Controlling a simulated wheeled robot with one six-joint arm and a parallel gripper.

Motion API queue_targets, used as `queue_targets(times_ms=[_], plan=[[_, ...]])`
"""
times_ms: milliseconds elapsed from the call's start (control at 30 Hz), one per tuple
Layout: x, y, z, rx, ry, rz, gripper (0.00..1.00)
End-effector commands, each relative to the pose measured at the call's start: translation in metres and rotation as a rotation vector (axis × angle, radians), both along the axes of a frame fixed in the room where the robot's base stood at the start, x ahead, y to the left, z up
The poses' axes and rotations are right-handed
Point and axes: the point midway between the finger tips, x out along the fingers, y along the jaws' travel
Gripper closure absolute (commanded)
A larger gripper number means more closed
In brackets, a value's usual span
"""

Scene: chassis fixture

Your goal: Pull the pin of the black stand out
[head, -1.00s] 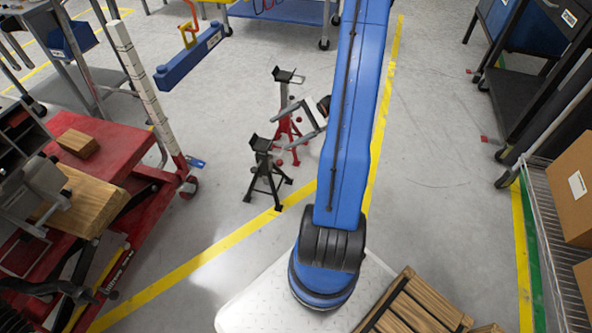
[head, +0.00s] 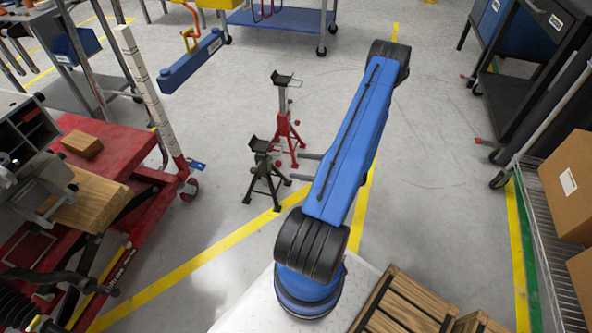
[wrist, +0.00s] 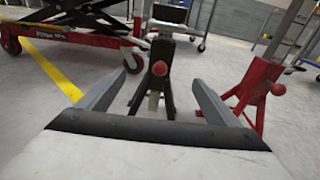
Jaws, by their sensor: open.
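The black stand (head: 262,172) stands upright on the floor in the head view. In the wrist view the black stand (wrist: 153,95) is straight ahead, with its pin's red ball knob (wrist: 160,68) facing me. My gripper (wrist: 162,79) is open and empty, with one finger on each side of the knob in the picture. The knob looks a little beyond the fingertips; I cannot tell the exact gap. In the head view only the fingers of my gripper (head: 296,167) show, just right of the black stand; my arm hides the rest.
A red stand (head: 287,140) with its own red knob (wrist: 277,89) stands close behind and right of the black one. A red lift cart (head: 120,165) is at the left. A wooden crate (head: 405,305) is near my base.

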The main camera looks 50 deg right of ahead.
Motion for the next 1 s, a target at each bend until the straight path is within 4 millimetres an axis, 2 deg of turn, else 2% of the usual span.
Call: queue_targets(times_ms=[100, 233, 700, 1000], plan=[[-0.004, -0.003, -0.008, 0.014, 0.0, -0.024, 0.14], [0.004, 0.0, -0.01, 0.016, 0.0, -0.027, 0.14], [0.071, 0.029, -0.016, 0.014, 0.0, -0.023, 0.14], [0.088, 0.035, -0.018, 0.013, 0.0, -0.026, 0.14]])
